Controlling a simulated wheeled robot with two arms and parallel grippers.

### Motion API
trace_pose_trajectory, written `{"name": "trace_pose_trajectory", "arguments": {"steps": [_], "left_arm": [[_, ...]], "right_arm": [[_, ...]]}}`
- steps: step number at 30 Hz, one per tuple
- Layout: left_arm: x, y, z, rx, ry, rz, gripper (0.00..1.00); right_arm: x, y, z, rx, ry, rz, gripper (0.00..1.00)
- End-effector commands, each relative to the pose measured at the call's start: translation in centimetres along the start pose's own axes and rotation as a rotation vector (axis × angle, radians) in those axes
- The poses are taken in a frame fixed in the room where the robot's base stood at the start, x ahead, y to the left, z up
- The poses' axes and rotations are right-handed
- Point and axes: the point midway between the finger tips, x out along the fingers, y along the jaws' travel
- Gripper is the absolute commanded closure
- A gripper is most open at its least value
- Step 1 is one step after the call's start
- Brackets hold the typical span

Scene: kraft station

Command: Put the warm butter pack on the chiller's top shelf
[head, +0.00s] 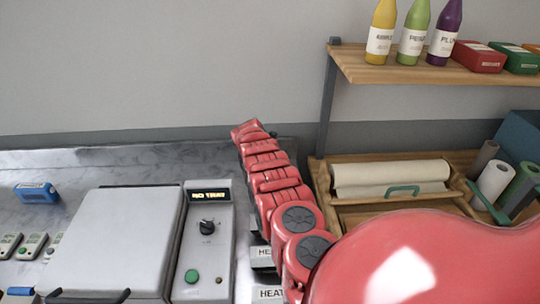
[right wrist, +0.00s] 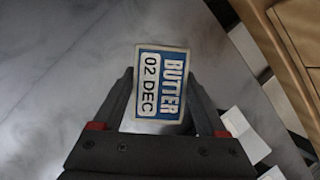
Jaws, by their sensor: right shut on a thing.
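The butter pack (right wrist: 160,62) is blue and white, labelled "BUTTER 02 DEC", and shows in the right wrist view. My right gripper (right wrist: 160,98) is shut on it, with one dark finger at each side. The pack is seen above a grey marbled surface; I cannot tell how high. In the head view my red right arm reaches up from the lower right to the back of the counter, and its gripper and the pack are hidden. My left gripper is not in view. I cannot make out a chiller or its top shelf in either view.
A grey lidded machine (head: 120,235) with a control panel (head: 206,245) stands left of my arm. A blue item (head: 37,193) lies on the counter. At right, a wooden shelf (head: 400,72) holds bottles and boxes above a wooden organiser (head: 375,214) with rolls.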

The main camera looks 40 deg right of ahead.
Motion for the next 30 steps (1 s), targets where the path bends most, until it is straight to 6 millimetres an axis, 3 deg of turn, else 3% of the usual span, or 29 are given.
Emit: {"name": "trace_pose_trajectory", "arguments": {"steps": [9,10,13,21,30], "left_arm": [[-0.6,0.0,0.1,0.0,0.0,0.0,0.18],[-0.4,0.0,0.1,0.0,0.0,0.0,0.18],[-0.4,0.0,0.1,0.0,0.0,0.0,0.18],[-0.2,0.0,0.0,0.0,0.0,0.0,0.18],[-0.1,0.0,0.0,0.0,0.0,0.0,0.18]], "right_arm": [[0.3,0.1,-0.1,0.0,-0.002,0.002,0.98],[0.2,0.1,0.0,0.0,-0.001,0.002,0.2],[0.1,0.1,0.0,0.0,-0.001,0.001,0.02],[0.0,0.0,0.0,0.0,-0.001,0.001,0.0],[-1.6,0.1,0.2,0.0,-0.002,-0.004,0.0]]}}
